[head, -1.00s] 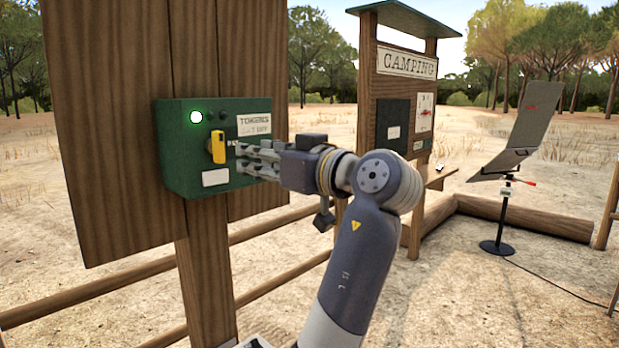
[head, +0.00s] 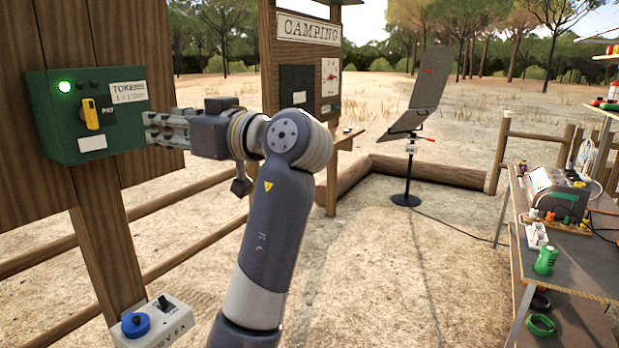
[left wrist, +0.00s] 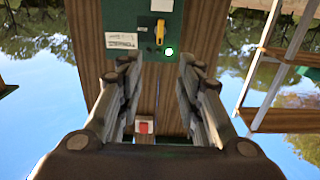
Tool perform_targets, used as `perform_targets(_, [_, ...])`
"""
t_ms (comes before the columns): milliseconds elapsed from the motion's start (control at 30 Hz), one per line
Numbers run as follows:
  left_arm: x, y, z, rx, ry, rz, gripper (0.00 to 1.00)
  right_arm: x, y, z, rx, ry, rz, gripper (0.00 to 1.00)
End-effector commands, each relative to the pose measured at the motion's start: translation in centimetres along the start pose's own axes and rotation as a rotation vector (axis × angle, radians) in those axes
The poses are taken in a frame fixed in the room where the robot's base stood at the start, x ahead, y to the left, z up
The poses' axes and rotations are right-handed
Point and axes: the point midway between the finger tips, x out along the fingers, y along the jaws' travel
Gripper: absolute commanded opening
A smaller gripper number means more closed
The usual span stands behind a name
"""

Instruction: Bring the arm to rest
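My left gripper (head: 152,128) is in front of the right part of the green token box (head: 57,135), to the right of its yellow knob (head: 91,114). In the left wrist view its fingers (left wrist: 157,66) stand apart with nothing between them. That view is upside down and shows the yellow knob (left wrist: 160,32) beyond the fingertips, apart from them. A green light (head: 64,86) glows on the box. The knob stands upright. My left arm is bent at the elbow. My right gripper is not in view.
A white control box (head: 175,322) with a blue knob is at the lower left. The camping board (head: 308,30) and a tilted panel on a stand (head: 420,90) are behind. A cluttered workbench (head: 585,262) stands at right. Sandy ground between is open.

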Motion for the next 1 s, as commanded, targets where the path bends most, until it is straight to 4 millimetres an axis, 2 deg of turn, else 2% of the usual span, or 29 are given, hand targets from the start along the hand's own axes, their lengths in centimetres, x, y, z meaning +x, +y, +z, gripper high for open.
perform_targets(33, [0.0, 0.1, 0.1, 0.003, -0.001, 0.001, 0.33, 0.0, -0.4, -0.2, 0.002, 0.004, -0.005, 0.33])
perform_targets(267, [1.4, 3.3, 3.9, 0.119, -0.009, 0.061, 0.33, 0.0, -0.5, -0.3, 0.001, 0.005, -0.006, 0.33])
perform_targets(467, [2.7, 6.4, 8.6, 0.236, -0.025, 0.131, 0.33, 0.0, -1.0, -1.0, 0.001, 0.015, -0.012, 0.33])
perform_targets(567, [3.4, 8.1, 11.8, 0.306, -0.038, 0.176, 0.33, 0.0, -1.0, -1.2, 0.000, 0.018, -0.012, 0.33])
perform_targets(667, [4.0, 9.9, 16.0, 0.385, -0.058, 0.231, 0.33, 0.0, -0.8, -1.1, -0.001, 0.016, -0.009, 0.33])
perform_targets(767, [4.6, 11.9, 21.9, 0.485, -0.090, 0.305, 0.33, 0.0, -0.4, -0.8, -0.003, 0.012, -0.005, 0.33])
perform_targets(800, [4.8, 12.6, 24.8, 0.529, -0.108, 0.340, 0.33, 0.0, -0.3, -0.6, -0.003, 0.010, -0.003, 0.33])
perform_targets(867, [4.9, 13.5, 29.4, 0.593, -0.136, 0.397, 0.33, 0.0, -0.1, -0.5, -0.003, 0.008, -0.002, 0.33])
perform_targets(900, [4.8, 13.8, 32.5, 0.633, -0.157, 0.435, 0.33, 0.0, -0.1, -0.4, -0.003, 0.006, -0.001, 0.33])
perform_targets(967, [4.6, 14.2, 37.1, 0.686, -0.190, 0.491, 0.33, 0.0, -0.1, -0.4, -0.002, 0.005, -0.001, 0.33])
perform_targets(1000, [4.4, 14.2, 40.1, 0.719, -0.213, 0.527, 0.33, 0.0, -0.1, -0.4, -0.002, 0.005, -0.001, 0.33])
